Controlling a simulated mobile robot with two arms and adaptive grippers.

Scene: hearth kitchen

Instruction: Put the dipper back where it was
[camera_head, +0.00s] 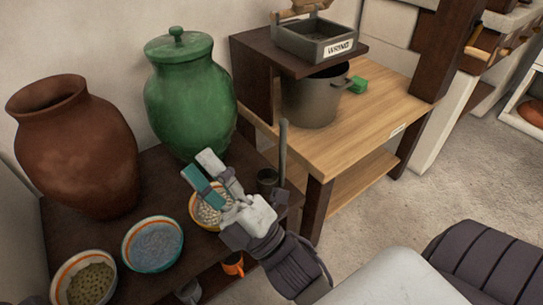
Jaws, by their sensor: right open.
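The dipper (283,150) appears to be the dark grey cup with a long upright handle, at the right end of the dark low table (165,170). It looks upright, and its lower part is partly hidden by my right gripper. My right gripper (200,168) is open and empty, to the left of the dipper and over a bowl of pale contents (203,211). Its fingers point up and left toward the green lidded jar (190,100). I cannot tell if the hand touches the dipper. My left gripper is not in view.
A brown clay jar (75,150) and two more bowls, one blue-filled (153,243) and one olive-filled (88,280), stand to the left. An orange mug (233,264) is below.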

